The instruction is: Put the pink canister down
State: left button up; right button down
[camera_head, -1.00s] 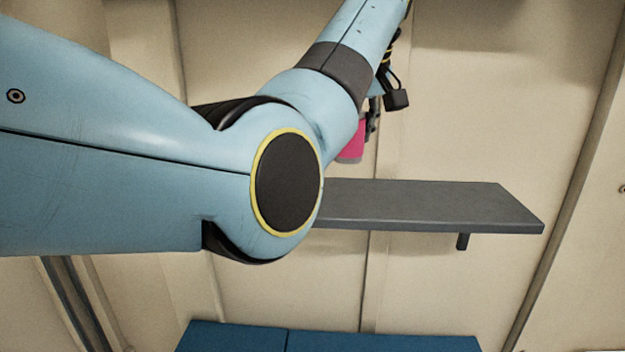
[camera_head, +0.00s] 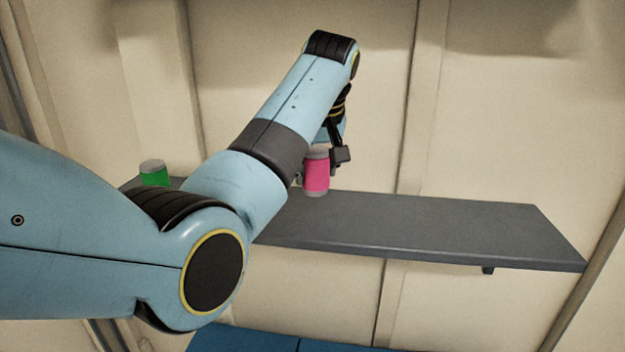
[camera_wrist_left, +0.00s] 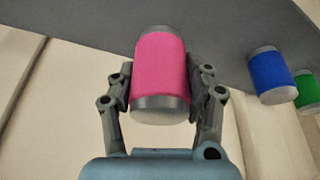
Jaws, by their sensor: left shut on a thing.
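The pink canister (camera_head: 317,174) has grey ends and is upright in the head view, at the shelf. My left gripper (camera_head: 318,168) is shut on it. In the left wrist view the two fingers of the left gripper (camera_wrist_left: 160,85) press on both sides of the pink canister (camera_wrist_left: 160,65). The grey shelf (camera_head: 430,225) lies beneath or just behind the canister; I cannot tell whether the canister touches it. My right gripper is in neither view.
A green canister (camera_head: 154,172) stands on the shelf's left part. The left wrist view also shows a blue canister (camera_wrist_left: 270,74) beside the green one. The shelf's right half is bare. A blue surface (camera_head: 245,340) lies below, and a pale panelled wall (camera_head: 500,100) stands behind.

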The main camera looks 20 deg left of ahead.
aim_at(313, 188)
pick_arm(q)
jog(key=shift+a+f, duration=0.15)
jog(key=shift+a, duration=0.1)
notch_tip(313, 188, down, 3)
jog(key=shift+s+f+p, duration=0.15)
jog(key=shift+p, duration=0.35)
jog(key=shift+f, duration=0.35)
jog(key=shift+f, duration=0.1)
jog(key=o, duration=1.4)
